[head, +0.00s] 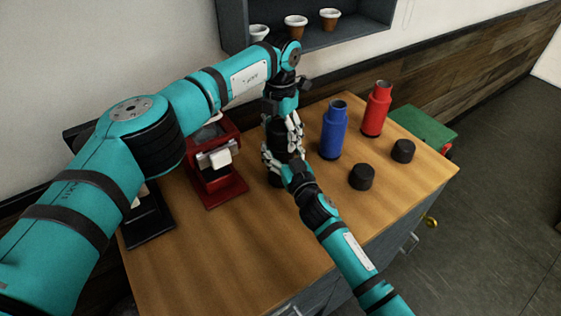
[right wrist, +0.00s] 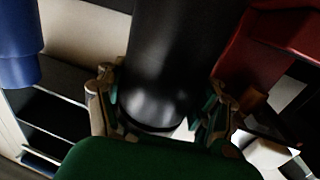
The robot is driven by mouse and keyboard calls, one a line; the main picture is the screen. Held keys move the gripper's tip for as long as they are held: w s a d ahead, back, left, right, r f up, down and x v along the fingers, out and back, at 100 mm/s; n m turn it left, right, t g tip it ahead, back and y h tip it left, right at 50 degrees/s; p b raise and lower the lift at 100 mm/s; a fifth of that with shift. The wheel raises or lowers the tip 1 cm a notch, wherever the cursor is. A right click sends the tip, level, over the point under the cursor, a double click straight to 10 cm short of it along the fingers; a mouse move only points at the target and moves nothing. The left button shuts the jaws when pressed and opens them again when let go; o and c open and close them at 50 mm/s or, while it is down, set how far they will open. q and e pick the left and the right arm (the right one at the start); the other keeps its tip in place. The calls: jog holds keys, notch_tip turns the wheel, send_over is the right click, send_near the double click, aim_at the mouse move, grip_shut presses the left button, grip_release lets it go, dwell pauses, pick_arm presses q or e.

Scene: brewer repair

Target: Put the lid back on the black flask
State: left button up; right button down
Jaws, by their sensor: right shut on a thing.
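The black flask (head: 275,181) stands on the wooden table, largely hidden behind my arms in the head view. My right gripper (head: 283,160) is shut on the flask from the front. In the right wrist view, its fingers (right wrist: 160,108) lie on both sides of the black flask (right wrist: 172,55). My left gripper (head: 284,112) points down right above the flask. Its fingertips and the flask's top are hard to make out, so I cannot tell whether it holds a lid. Two black lids (head: 362,177) (head: 403,150) lie on the table to the right.
An open blue flask (head: 333,133) and an open red flask (head: 376,108) stand right of the black flask. A red brewer (head: 219,178) stands close on its left. The front of the table (head: 240,245) is clear.

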pick_arm(q)
jog(key=o, duration=0.5)
jog(key=shift+c, duration=0.2)
notch_tip(320, 180, up, 12)
pick_arm(e)
jog(key=shift+c, duration=0.4)
grip_release()
jog(key=v, duration=1.2)
jog(key=shift+f, duration=0.1)
